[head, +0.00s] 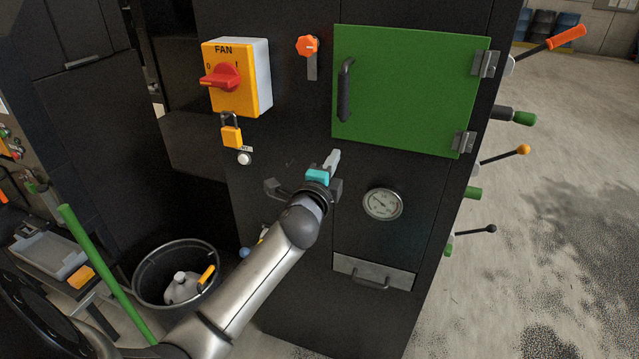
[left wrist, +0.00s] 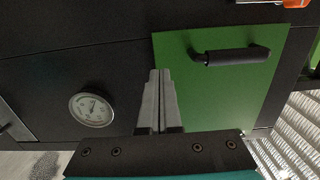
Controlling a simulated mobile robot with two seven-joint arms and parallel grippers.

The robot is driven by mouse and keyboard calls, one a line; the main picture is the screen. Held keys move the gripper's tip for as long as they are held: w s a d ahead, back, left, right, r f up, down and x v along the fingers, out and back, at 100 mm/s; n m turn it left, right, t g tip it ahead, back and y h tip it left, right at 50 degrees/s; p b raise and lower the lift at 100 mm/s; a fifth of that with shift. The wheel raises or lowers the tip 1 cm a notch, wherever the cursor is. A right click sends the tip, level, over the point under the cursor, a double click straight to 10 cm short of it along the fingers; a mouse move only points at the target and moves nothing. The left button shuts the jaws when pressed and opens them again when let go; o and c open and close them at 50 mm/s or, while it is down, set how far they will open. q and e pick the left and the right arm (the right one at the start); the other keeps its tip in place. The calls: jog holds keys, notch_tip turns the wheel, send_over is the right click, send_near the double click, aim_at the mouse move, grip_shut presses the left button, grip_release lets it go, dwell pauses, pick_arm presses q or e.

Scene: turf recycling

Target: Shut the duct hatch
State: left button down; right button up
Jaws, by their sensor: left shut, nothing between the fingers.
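The duct hatch (head: 415,90) is a green panel on the front of a black cabinet, with a black handle (head: 345,90) at its left and hinges at its right. It lies about flush with the cabinet front, and I cannot tell whether it is latched. The hatch also shows in the left wrist view (left wrist: 210,98), with its handle (left wrist: 232,56) above the fingers. My left gripper (head: 333,160) is shut and empty, just below the hatch's lower left corner. In the left wrist view its fingertips (left wrist: 160,75) overlap the hatch's edge. My right gripper is not in view.
A yellow fan switch (head: 258,75) with a red knob and an orange knob (head: 308,46) are left of the hatch. A round gauge (head: 383,204) and a drawer (head: 373,272) sit below it. Levers (head: 545,50) stick out on the right. A black bin (head: 150,262) stands lower left.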

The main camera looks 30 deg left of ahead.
pick_arm(q)
jog(key=shift+a+v, duration=0.35)
jog(key=shift+v, duration=2.95)
jog(key=s+d+f+n+g+h+b, duration=0.1)
jog(key=s+f+n+g+b, duration=0.2)
jog(key=f, duration=1.2)
jog(key=s+d+f+n+g+h+b, duration=0.1)
jog(key=s+d+f+g+b, duration=0.3)
jog(key=f, duration=1.2)
jog(key=s+a+f+n+g+h+b, duration=0.15)
jog(key=s+f, duration=0.35)
jog(key=f, duration=1)
jog(key=s+d+f+n+g+b, duration=0.3)
jog(key=s+f, duration=0.9)
jog(key=s, duration=0.4)
jog(key=s+d+f+n+g+h+b, duration=0.1)
jog(key=s+d+f+n+g+b, duration=0.3)
jog(key=s+f, duration=0.9)
jog(key=s+d+g+b, duration=0.1)
jog(key=s, duration=0.2)
jog(key=shift+s, duration=0.15)
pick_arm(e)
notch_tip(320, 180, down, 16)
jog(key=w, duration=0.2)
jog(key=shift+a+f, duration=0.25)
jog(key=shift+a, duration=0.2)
